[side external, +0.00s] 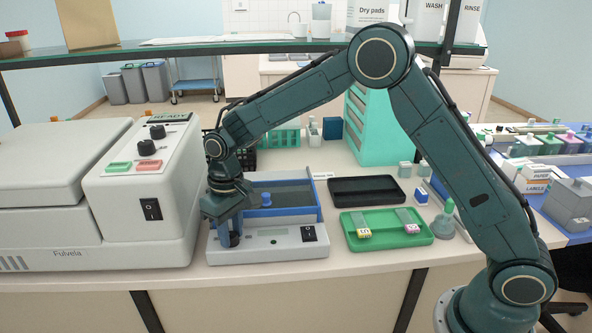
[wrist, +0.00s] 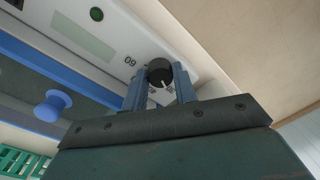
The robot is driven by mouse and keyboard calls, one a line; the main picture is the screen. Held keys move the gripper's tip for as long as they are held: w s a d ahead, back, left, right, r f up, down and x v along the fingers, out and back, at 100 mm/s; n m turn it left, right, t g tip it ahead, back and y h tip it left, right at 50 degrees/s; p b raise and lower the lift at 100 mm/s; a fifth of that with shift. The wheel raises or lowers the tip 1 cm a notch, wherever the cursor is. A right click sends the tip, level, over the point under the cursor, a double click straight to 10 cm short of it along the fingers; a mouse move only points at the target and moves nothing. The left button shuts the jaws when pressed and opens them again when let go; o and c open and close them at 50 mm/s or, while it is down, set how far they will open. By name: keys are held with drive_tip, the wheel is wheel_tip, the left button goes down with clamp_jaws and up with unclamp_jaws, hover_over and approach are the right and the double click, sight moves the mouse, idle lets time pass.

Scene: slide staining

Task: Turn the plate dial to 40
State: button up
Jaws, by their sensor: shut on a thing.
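The plate dial (wrist: 160,71) is a small black knob on the pale front panel of the plate unit (side external: 272,240). My gripper (wrist: 159,77) is shut on the dial, with one blue finger on each side of it. In the side external view my gripper (side external: 233,238) points down at the panel's left end and mostly hides the dial. A white pointer line on the dial shows in the wrist view, aimed toward the gripper body.
The plate unit has a blue-framed dark top with a blue knob (side external: 266,199) and a black switch (side external: 308,233). A large grey machine (side external: 140,200) stands close on the left. A green tray (side external: 388,241) with slides and a black tray (side external: 366,190) lie to the right.

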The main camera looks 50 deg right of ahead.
drive_tip(key=m, duration=0.8)
drive_tip(key=shift+t, duration=0.3)
drive_tip(key=shift+m, duration=0.3)
drive_tip(key=o, duration=1)
drive_tip(key=shift+r, duration=0.15)
